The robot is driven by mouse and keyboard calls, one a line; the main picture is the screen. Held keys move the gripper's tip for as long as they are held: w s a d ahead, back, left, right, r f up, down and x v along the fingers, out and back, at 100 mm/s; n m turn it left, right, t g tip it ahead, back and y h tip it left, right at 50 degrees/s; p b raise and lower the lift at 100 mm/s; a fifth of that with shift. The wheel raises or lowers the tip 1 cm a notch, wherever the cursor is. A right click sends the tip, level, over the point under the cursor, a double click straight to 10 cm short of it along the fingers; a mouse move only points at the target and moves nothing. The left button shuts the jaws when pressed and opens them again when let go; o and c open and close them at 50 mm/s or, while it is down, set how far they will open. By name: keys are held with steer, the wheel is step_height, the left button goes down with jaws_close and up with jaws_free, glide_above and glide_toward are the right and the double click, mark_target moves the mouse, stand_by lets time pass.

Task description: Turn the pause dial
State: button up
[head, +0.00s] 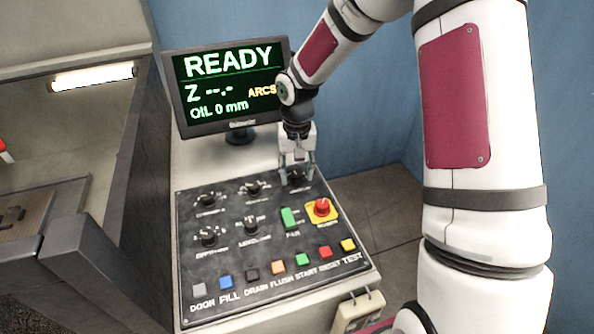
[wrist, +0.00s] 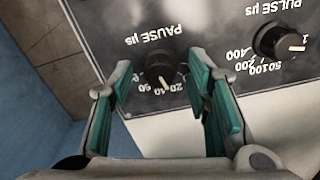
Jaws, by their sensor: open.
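The pause dial (wrist: 158,70) is a round black knob with a pale pointer line, on the dark control panel (head: 222,272). Its label reads PAUSE µs, upside down in the wrist view. In the head view the dial (head: 297,180) shows at the panel's upper right, partly hidden by my gripper. My gripper (head: 297,174) is over it, pointing down. In the wrist view my gripper (wrist: 158,82) is open, with one teal-padded finger on each side of the dial. Whether the pads touch the knob I cannot tell.
The pulse dial (wrist: 278,41) is beside the pause dial. A red emergency button (head: 322,207), a green fan switch (head: 290,218) and more knobs are on the panel. Several coloured buttons line its front edge. A monitor (head: 228,88) reading READY stands behind.

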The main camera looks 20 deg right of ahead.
jaws_close()
steer(key=shift+n, duration=0.3)
steer(key=n+p, duration=0.1)
steer(key=n, duration=0.4)
steer(key=shift+r+n, duration=0.1)
steer(key=shift+n, duration=0.2)
steer(key=n, duration=0.5)
steer(key=shift+n, duration=0.3)
steer(key=shift+p, duration=0.3)
jaws_free()
